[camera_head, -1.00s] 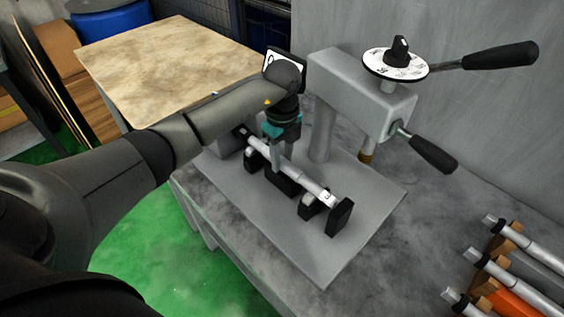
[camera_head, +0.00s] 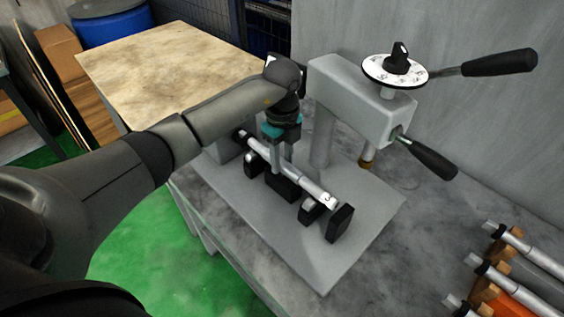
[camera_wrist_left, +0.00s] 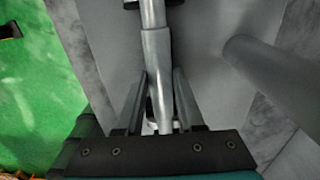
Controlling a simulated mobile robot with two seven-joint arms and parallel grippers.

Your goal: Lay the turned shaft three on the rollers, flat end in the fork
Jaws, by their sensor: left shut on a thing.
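The turned shaft three (camera_head: 313,187) is a silver stepped bar with a dark collar at its far-left end. It lies along the line of black supports on the grey base plate; whether it touches the rollers I cannot tell. My left gripper (camera_head: 276,160) is shut on its middle from above. In the left wrist view the shaft (camera_wrist_left: 156,60) runs between the two fingers (camera_wrist_left: 157,105). A black roller block (camera_head: 311,210) stands under the near right part. A taller black block (camera_head: 340,222) stands just beyond the near end. The flat end is too small to make out. My right gripper is not in view.
The grinder head (camera_head: 350,95) with a dial (camera_head: 394,66) and two black-handled levers overhangs behind the shaft. More shafts (camera_head: 510,285) lie on a wooden rack at the lower right. The grey plate's front right (camera_head: 330,262) is clear.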

